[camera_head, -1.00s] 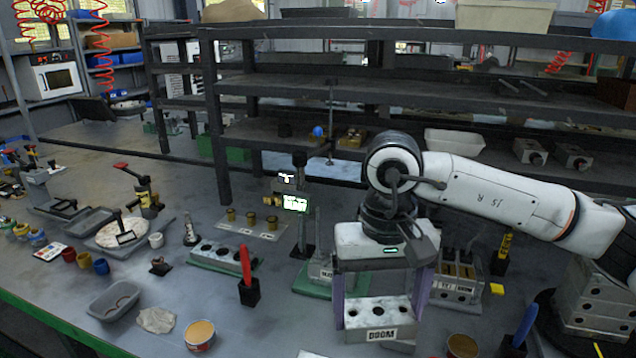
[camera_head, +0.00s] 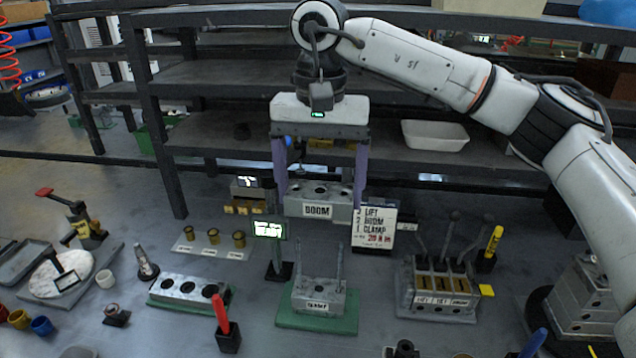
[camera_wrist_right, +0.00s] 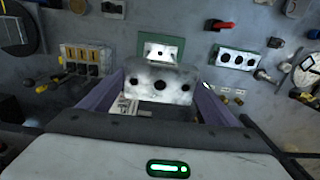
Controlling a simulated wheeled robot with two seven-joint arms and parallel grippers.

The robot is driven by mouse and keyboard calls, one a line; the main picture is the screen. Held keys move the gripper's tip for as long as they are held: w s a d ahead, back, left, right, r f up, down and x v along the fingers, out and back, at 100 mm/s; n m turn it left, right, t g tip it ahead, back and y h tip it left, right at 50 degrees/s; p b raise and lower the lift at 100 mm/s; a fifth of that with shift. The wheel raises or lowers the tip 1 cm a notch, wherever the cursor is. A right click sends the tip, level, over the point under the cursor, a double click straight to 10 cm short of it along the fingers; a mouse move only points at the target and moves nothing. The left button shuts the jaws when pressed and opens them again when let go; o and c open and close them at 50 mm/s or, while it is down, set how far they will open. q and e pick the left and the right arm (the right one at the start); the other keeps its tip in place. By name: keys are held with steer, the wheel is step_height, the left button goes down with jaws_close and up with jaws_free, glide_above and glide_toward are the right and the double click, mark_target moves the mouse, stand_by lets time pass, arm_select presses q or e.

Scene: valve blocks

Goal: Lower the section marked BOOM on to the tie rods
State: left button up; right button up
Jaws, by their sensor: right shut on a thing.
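The grey metal section marked BOOM (camera_head: 319,205) is held level in my right gripper (camera_head: 319,175), whose two purple fingers are shut on its ends. It is well above the bench, above and slightly behind the base section (camera_head: 318,299) as the head view shows it. That base section sits on a green plate (camera_head: 345,322), and thin upright tie rods (camera_head: 339,263) rise from it. In the right wrist view the BOOM section (camera_wrist_right: 158,83) shows its holes between the purple fingers, with the base section (camera_wrist_right: 160,52) beyond it. My left gripper is not in view.
A sign card (camera_head: 374,228) stands right of the held section, and a lit display (camera_head: 268,230) on a stand is to its left. A lever valve block (camera_head: 438,290) is at right, a block with round holes (camera_head: 189,291) at left. Dark shelves (camera_head: 215,135) stand behind.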

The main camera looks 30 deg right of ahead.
mark_target(319, 211)
steer(key=shift+f, duration=0.1)
steer(key=shift+f+b, duration=1.6)
steer(key=shift+f, duration=1.2)
steer(key=shift+f+b, duration=1.25)
steer(key=shift+f, duration=0.6)
steer(key=shift+f+b, duration=0.7)
steer(key=shift+f, duration=0.45)
steer(key=shift+f+b, duration=0.35)
steer(key=shift+f, duration=0.15)
